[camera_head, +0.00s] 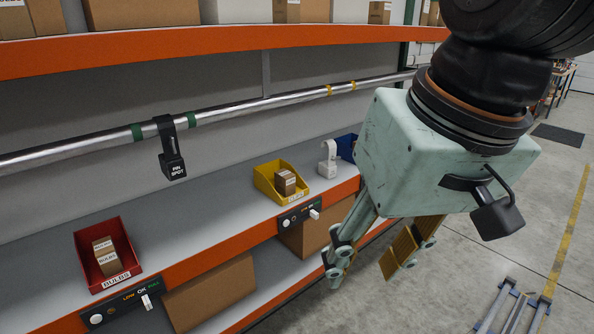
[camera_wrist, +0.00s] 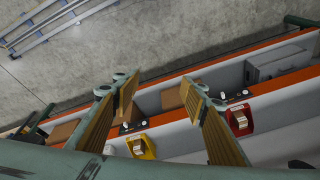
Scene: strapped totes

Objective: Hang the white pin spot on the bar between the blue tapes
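The white pin spot (camera_head: 328,158) stands on the grey shelf to the right of the yellow bin, with its hook up. In the wrist view a small pale shape (camera_wrist: 108,150) beside the yellow bin may be it. The silver bar (camera_head: 255,107) runs above the shelf. I see green and yellow tapes on it but no blue tapes; my arm covers its right end. My gripper (camera_head: 368,266) is open, pointing down in front of the shelf edge, to the right of the white pin spot and apart from it. The wrist view shows its spread fingers (camera_wrist: 158,98) with nothing held.
A black pin spot (camera_head: 171,158) hangs on the bar between green tapes. A red bin (camera_head: 118,234), a yellow bin (camera_head: 265,177) and a partly hidden blue bin (camera_head: 346,146) stand on the shelf. Boxes fill the upper shelf. The bar between the green and yellow tapes is clear.

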